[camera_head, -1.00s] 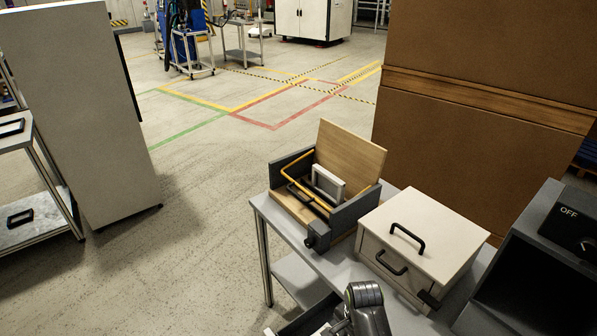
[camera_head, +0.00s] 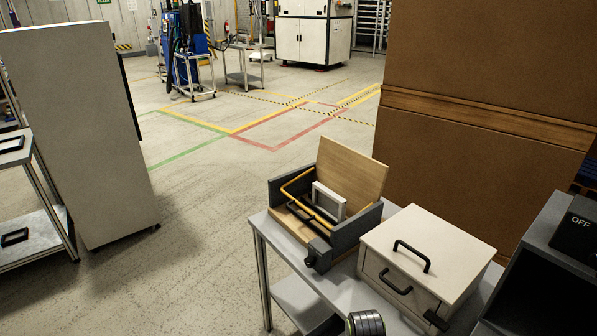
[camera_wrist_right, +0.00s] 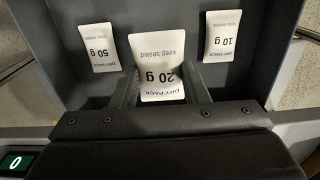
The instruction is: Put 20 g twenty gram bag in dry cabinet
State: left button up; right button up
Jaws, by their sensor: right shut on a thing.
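The 20 g bag (camera_wrist_right: 160,72) is a white printed packet, upright in the right wrist view. My right gripper (camera_wrist_right: 163,92) is shut on it, with a dark finger on either side. The bag is over or in a dark tray (camera_wrist_right: 265,60); I cannot tell if it touches the floor of it. No cabinet is labelled as the dry cabinet. A white box (camera_head: 425,245) with a black lid handle and a black front handle stands on the table, closed. A dark open-fronted housing marked OFF (camera_head: 540,270) is at the right edge. My left gripper is out of view.
A 50 g bag (camera_wrist_right: 98,48) and a 10 g bag (camera_wrist_right: 221,35) lie in the tray on either side. A display reading 0 (camera_wrist_right: 16,163) is at lower left. A wooden-lidded open box (camera_head: 352,172) stands beside the white box on the grey table (camera_head: 283,255).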

notch_tip(320, 180, up, 3)
jog(key=shift+f+p, duration=0.1)
jog(key=shift+p, duration=0.85)
notch_tip(320, 180, up, 4)
jog(key=p, duration=0.3)
notch_tip(320, 180, down, 8)
jog(key=b, duration=0.6)
jog(key=shift+b, duration=0.4)
jog(key=shift+r, duration=0.2)
